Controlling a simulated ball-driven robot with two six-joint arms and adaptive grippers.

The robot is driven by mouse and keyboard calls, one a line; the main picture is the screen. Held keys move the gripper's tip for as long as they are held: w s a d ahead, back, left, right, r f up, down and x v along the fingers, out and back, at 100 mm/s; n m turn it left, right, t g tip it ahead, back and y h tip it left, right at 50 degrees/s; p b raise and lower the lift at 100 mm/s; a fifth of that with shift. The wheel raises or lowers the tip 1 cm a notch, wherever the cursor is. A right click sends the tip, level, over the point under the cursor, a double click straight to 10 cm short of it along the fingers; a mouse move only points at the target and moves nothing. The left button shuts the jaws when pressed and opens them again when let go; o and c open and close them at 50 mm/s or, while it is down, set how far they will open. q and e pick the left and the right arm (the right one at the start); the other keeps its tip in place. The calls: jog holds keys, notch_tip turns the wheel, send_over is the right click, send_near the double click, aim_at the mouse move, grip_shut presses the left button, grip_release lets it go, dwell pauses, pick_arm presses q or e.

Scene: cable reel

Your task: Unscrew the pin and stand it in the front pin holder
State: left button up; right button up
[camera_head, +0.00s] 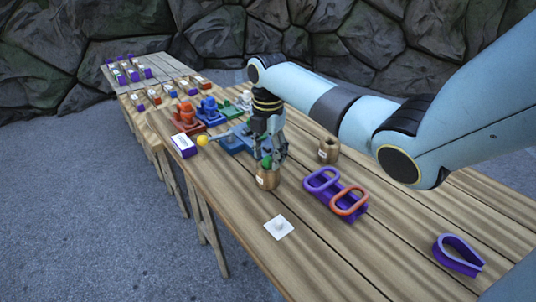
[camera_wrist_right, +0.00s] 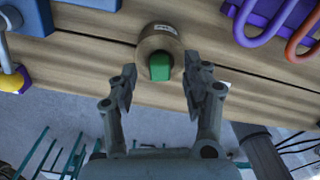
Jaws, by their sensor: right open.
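A brown cylindrical pin holder (camera_head: 267,181) with a small white label stands on the wooden table, nearer me than a second brown holder (camera_head: 328,150). A green pin (camera_head: 266,162) stands in the nearer holder. In the right wrist view the holder (camera_wrist_right: 161,38) and the green pin (camera_wrist_right: 160,68) show between the fingers. My right gripper (camera_head: 274,153) is directly above this holder, its fingers open on either side of the green pin with visible gaps. My left gripper is in neither view.
Purple and orange loops (camera_head: 337,194) lie right of the holder, and a purple U-shaped piece (camera_head: 458,254) farther right. A white plate (camera_head: 279,227) lies in front. Blue (camera_head: 232,143) and red fixtures (camera_head: 187,120) stand behind left, by a yellow ball (camera_head: 202,140). The front right tabletop is mostly clear.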

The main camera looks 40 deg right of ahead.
notch_tip(320, 180, up, 11)
dwell(0.3)
jog(key=shift+f, duration=0.1)
